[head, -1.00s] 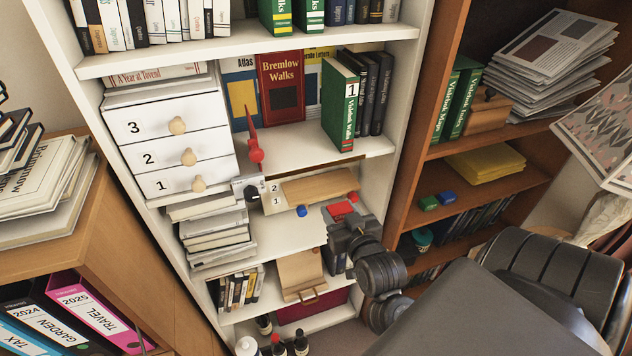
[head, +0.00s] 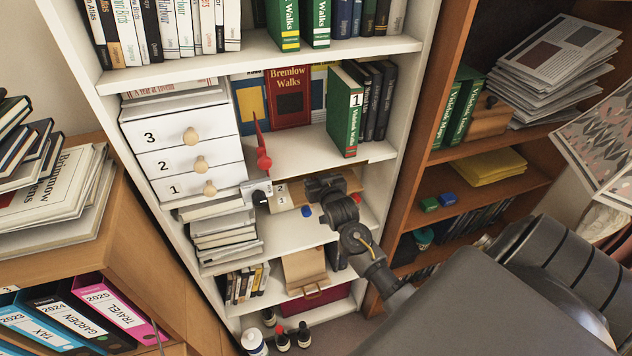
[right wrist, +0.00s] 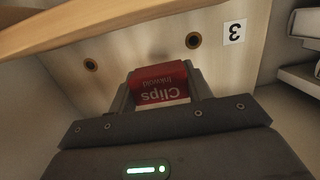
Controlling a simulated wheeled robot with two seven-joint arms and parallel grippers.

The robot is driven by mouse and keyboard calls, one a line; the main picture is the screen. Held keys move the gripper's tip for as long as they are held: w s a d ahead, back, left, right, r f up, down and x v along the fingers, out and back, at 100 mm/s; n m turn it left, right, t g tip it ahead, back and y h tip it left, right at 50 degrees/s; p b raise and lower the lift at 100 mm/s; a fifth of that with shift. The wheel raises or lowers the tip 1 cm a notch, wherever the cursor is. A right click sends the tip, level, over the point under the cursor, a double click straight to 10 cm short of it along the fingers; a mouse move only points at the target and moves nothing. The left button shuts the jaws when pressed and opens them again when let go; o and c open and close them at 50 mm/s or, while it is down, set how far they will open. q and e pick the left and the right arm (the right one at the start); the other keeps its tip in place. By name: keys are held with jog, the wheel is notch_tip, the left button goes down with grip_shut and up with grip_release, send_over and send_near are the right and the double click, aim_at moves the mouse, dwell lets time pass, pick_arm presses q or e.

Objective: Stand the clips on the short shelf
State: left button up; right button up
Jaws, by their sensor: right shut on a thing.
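My right gripper (head: 318,186) is inside the middle bay of the white bookcase, in front of a pale panel with number labels (head: 282,194). In the right wrist view my right gripper (right wrist: 163,92) is shut on the red clips box (right wrist: 160,84), whose lettering reads upside down. Behind the box is the pale panel with brass-ringed holes (right wrist: 193,41) and a label 3 (right wrist: 234,33). A wooden board edge (right wrist: 100,25) crosses the top of that view; it may be the short shelf. In the head view my gripper covers most of that board and the clips box. My left gripper is not in view.
A blue object (head: 306,211) lies on the shelf below my gripper, and a small red thing (head: 355,199) shows beside it. Stacked books (head: 225,238) stand left. A red pointed object (head: 263,150) and upright books (head: 346,110) occupy the shelf above.

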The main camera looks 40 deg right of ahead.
jog(key=shift+f+p, duration=0.4)
jog(key=shift+f, duration=1.4)
jog(key=shift+w+f+p, duration=0.1)
jog(key=shift+f+p, duration=0.05)
jog(key=shift+p, duration=0.15)
jog(key=shift+f, duration=0.2)
jog(key=shift+f, duration=0.15)
jog(key=o, duration=1)
jog(key=shift+c, duration=0.2)
